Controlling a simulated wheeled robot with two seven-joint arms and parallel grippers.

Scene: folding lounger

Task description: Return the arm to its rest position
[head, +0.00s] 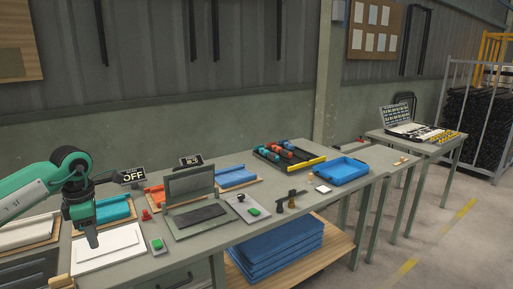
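My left arm comes in from the left edge, green and dark grey, bent down at the wrist. My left gripper (92,241) points downward over the white board (110,246) on the workbench. Its fingers show as one narrow dark shape, so I cannot tell whether they are open or shut, or whether they touch the board. No held object can be made out. My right arm and gripper are not in view.
Farther right are a blue tray (343,172) and a tool rack (289,155). Blue folded stacks (277,254) lie below. Floor at the right is clear.

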